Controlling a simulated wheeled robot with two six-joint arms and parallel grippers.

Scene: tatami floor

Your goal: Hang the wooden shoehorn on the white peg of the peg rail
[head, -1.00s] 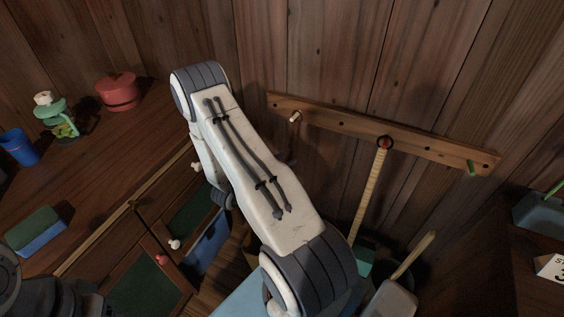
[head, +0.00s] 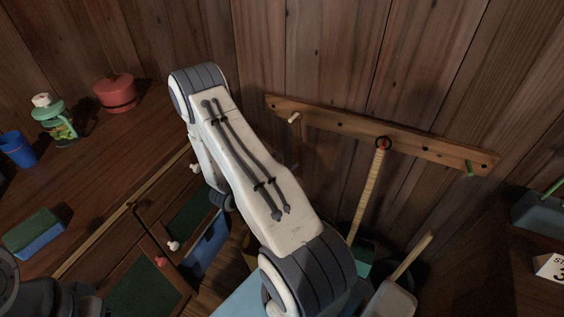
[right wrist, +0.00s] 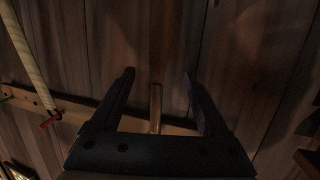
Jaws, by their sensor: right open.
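The peg rail (head: 345,123) is a wooden board on the plank wall. Its white peg (head: 294,118) is at the left end, just right of my right arm. In the right wrist view the rail (right wrist: 75,110) appears upside down. There my right gripper (right wrist: 158,75) is open, with one dark finger on each side of a narrow wooden strip (right wrist: 155,108), likely the shoehorn. The strip runs across the rail, apart from both fingers. Its hold on the white peg is hidden. In the head view my arm mostly covers this gripper. My left gripper is out of view.
A long yellowish stick (head: 367,190) hangs by a dark loop from the rail's red peg (head: 383,143). A green peg (head: 470,168) is bare at the right. A cabinet top at left holds a red pot (head: 116,92), a blue cup (head: 17,149) and a sponge (head: 35,232).

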